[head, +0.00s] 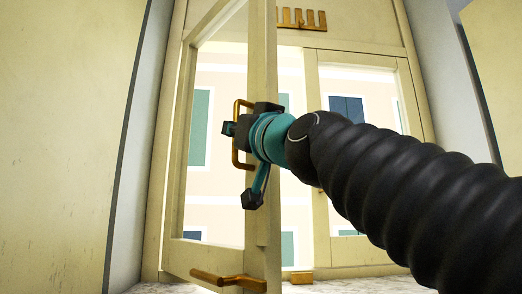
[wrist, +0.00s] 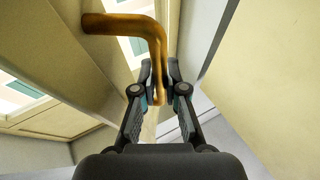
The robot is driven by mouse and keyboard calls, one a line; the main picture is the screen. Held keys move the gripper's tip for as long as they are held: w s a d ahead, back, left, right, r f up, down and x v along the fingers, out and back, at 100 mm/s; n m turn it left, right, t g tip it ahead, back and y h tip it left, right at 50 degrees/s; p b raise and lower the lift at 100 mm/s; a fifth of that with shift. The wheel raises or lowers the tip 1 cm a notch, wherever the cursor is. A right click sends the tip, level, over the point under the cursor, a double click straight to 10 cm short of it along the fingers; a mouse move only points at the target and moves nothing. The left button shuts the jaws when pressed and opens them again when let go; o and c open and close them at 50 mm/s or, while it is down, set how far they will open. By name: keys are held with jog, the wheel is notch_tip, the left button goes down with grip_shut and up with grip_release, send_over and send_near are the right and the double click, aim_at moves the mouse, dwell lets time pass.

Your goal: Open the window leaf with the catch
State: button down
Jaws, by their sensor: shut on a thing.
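The window leaf (head: 262,70) is a cream wooden frame with glass. It stands swung inward, at an angle to the window frame. A brass handle (head: 236,153) is on the leaf. My gripper (head: 243,130) is shut on this handle; the wrist view shows the bent brass bar (wrist: 152,32) running down between the fingers (wrist: 160,88). Part of the handle is hidden by the gripper. A brass catch (head: 228,281) lies along the leaf's bottom rail, apart from my gripper.
A second leaf (head: 312,110) stands at the right, in line with the frame. A toothed brass piece (head: 302,18) is above, and a small brass block (head: 301,277) sits at the bottom. Walls flank the window on both sides.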

dwell(0.3)
jog(key=c, duration=1.5)
grip_release()
jog(key=v, duration=1.2)
